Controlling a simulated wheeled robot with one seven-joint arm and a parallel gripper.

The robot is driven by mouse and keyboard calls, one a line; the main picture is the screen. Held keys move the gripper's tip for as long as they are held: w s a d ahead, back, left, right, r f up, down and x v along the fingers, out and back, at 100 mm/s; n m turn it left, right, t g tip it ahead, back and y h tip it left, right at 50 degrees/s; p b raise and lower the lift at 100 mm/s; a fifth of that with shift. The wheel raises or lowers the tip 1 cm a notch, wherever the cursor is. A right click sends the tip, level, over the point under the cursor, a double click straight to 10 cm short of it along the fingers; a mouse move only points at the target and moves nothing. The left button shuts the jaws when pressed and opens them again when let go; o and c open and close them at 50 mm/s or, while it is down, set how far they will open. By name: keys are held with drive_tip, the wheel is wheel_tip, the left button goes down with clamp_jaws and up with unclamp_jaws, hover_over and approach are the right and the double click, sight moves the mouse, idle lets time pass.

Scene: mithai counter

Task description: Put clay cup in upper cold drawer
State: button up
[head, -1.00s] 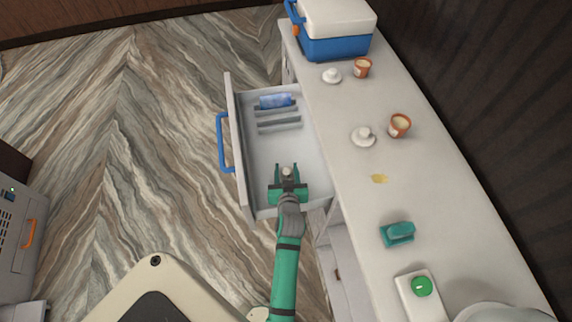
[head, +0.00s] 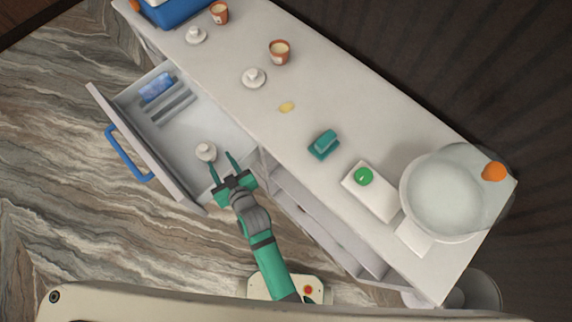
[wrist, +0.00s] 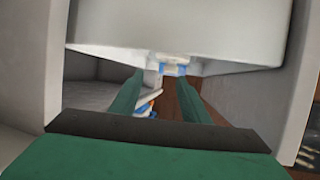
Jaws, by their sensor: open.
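The upper drawer (head: 184,138) stands pulled open, with a blue handle on its front. A small white knobbed piece (head: 205,151) is inside, near the end closest to my arm. I cannot tell whether a clay cup is under it. My gripper (head: 222,162) is open and empty, its fingertips just short of that piece. One clay cup (head: 279,52) with pale contents stands on the counter, and another clay cup (head: 219,13) stands farther back. In the wrist view the open green fingers (wrist: 160,88) point toward a pale panel, with nothing clearly held.
A blue pack (head: 157,87) and grey dividers lie at the drawer's far end. White knobbed lids (head: 254,77) sit beside the cups. The counter (head: 345,105) also holds a teal block (head: 323,144), a white box with a green button (head: 371,190), and a large round bowl (head: 447,194).

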drive_tip(key=s+d+r+m+t+h, duration=0.1)
drive_tip(key=s+d+m+h, duration=0.1)
drive_tip(key=s+d, duration=0.45)
drive_tip(key=s+d+r+m+t+h, duration=0.15)
drive_tip(key=s+d, duration=0.25)
drive_tip(key=d, duration=0.6)
drive_tip(key=s+d+r+m+t+h, duration=0.1)
drive_tip(key=s+d+r+m+h, duration=0.2)
drive_tip(key=s+d+r, duration=0.4)
drive_tip(key=s+r+h, duration=0.1)
drive_tip(key=s+r, duration=0.2)
drive_tip(key=s, duration=0.1)
drive_tip(key=shift+s+m+t+h, duration=0.35)
